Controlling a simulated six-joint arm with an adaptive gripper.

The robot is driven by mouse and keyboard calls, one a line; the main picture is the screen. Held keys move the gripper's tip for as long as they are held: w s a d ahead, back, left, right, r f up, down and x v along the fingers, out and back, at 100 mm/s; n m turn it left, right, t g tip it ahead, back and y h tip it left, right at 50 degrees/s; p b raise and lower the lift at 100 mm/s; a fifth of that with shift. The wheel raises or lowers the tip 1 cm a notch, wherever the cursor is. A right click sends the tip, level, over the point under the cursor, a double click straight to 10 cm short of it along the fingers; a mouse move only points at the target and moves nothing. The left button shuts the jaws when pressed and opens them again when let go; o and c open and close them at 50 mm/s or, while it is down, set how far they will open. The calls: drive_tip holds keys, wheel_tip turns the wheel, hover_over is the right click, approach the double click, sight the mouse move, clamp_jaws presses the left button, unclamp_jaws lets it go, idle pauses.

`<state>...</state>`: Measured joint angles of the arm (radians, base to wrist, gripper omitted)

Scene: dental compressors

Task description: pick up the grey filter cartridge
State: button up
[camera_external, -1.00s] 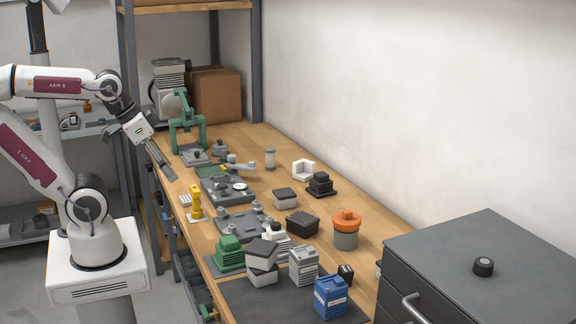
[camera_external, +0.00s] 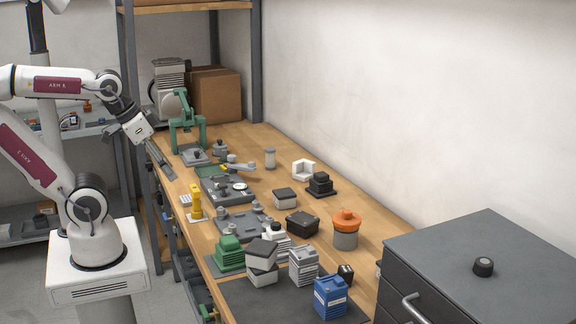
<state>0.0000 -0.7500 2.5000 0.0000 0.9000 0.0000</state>
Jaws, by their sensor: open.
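My gripper (camera_external: 170,174) is open and empty, pointing down and right at the left edge of the workbench, well away from the parts on it. No part is clearly identifiable as the grey filter cartridge. A small pale grey cylinder (camera_external: 270,159) stands upright near the back edge, by the wall. A larger grey cylinder (camera_external: 346,240) with an orange top (camera_external: 346,219) stands at the front right. A grey ribbed block (camera_external: 303,266) stands beside a blue box (camera_external: 330,297).
The wooden workbench (camera_external: 245,143) holds a green stand (camera_external: 187,122), a yellow part (camera_external: 195,202), grey fixture plates (camera_external: 227,189), a white angled block (camera_external: 304,170) and dark boxes (camera_external: 302,223). A dark cabinet (camera_external: 480,250) stands at right. A shelf post (camera_external: 130,110) rises near my gripper.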

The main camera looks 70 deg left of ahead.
drive_tip(key=shift+w, duration=0.15)
drive_tip(key=w+a+n+t+y, duration=0.1)
drive_tip(key=w+a, duration=0.3)
drive_tip(key=w, duration=0.6)
drive_tip(key=w+a+n+t, duration=0.15)
drive_tip(key=w+a, duration=0.25)
drive_tip(key=w, duration=0.6)
drive_tip(key=w+a+n+t+y, duration=0.15)
drive_tip(key=w+a, duration=0.25)
drive_tip(key=w, duration=0.6)
drive_tip(key=n+y, duration=0.4)
drive_tip(key=y, duration=0.3)
approach(267, 152)
drive_tip(key=shift+w+a+f+t+h, duration=0.15)
drive_tip(key=shift+w+a+f, duration=0.15)
drive_tip(key=shift+w+a, duration=0.2)
drive_tip(key=shift+w+a+f+t+h, duration=0.15)
drive_tip(key=shift+w+a+f, duration=0.1)
drive_tip(key=shift+w+a, duration=0.25)
drive_tip(key=shift+a, duration=0.1)
drive_tip(key=shift+x, duration=1.2)
drive_tip(key=shift+f, duration=0.1)
